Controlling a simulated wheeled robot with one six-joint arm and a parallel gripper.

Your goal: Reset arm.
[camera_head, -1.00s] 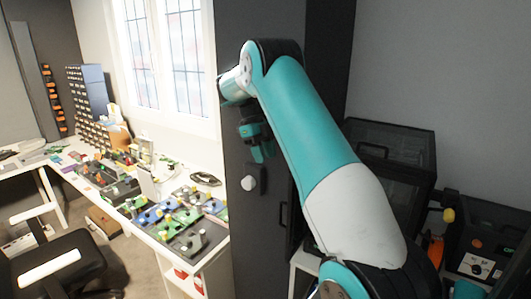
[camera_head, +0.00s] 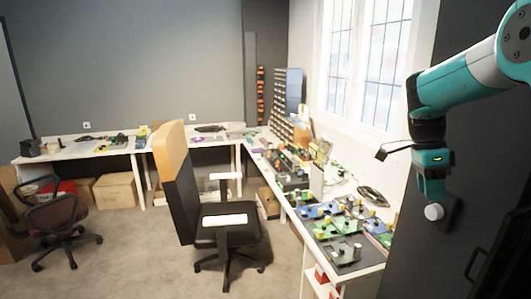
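My teal and white arm reaches in from the upper right of the head view. My gripper (camera_head: 434,194) hangs down from the dark wrist, in front of the dark cabinet or door (camera_head: 484,190). A round white knob-like thing (camera_head: 433,212) shows just under the fingertips, with a dark plate behind it. I cannot tell whether the fingers touch it. The fingers are small and seen from the side, so their opening is unclear.
A long white bench (camera_head: 357,262) with coloured parts runs below the window. A black office chair (camera_head: 228,226) stands before it, with another chair (camera_head: 62,215) at the left. Cardboard boxes (camera_head: 115,190) sit under the far bench. The grey floor (camera_head: 135,250) has open room.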

